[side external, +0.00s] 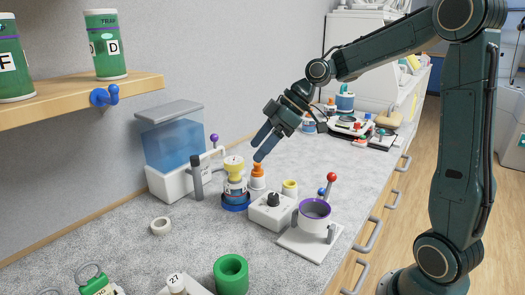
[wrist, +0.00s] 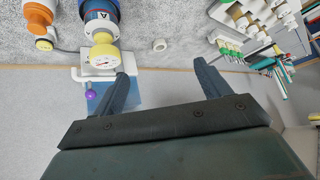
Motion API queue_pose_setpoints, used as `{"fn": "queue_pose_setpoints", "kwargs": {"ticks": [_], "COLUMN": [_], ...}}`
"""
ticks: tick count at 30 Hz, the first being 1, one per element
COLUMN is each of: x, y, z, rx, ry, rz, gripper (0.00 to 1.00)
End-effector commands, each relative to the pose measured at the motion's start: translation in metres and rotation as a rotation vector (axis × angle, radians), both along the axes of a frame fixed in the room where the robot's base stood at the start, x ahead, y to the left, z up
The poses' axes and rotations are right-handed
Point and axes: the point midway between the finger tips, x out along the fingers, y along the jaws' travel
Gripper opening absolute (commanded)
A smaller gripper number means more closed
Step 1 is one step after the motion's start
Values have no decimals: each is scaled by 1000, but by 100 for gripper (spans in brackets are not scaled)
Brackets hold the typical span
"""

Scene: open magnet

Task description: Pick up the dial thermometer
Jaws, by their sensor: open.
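The dial thermometer (side external: 233,164) appears to be the yellow piece with a round white face. It sits on top of a white-and-blue vessel (side external: 235,186) that stands in a blue base on the counter. In the wrist view the thermometer (wrist: 104,56) shows its dial face, just left of my left finger. The vessel (wrist: 100,24) shows above it there. My gripper (side external: 264,145) is open and empty, above and right of the thermometer in the side view. In the wrist view my gripper (wrist: 161,72) has its fingers spread with nothing between them.
A blue water tank (side external: 172,145) stands behind, with a grey cylinder (side external: 196,178) near the vessel. An orange-topped bottle (side external: 257,177), a white knob box (side external: 271,209) and a purple-rimmed cup (side external: 314,212) crowd the right. A white ring (side external: 160,225) lies on clearer counter at left.

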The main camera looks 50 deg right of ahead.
Motion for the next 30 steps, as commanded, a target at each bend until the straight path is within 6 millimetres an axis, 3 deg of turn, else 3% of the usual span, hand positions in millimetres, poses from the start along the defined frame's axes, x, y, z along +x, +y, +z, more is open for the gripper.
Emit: {"fn": "queue_pose_setpoints", "kwargs": {"ticks": [6,13,22,30], "x": [29,49,57,57], "y": [-30,-64,-108,-123], "z": [-17,-36,-59,-65], "rx": [85,178,285,318], "ry": [-75,-184,-340,-400], "rz": [85,159,220,237], "gripper": [76,76,76,76]}}
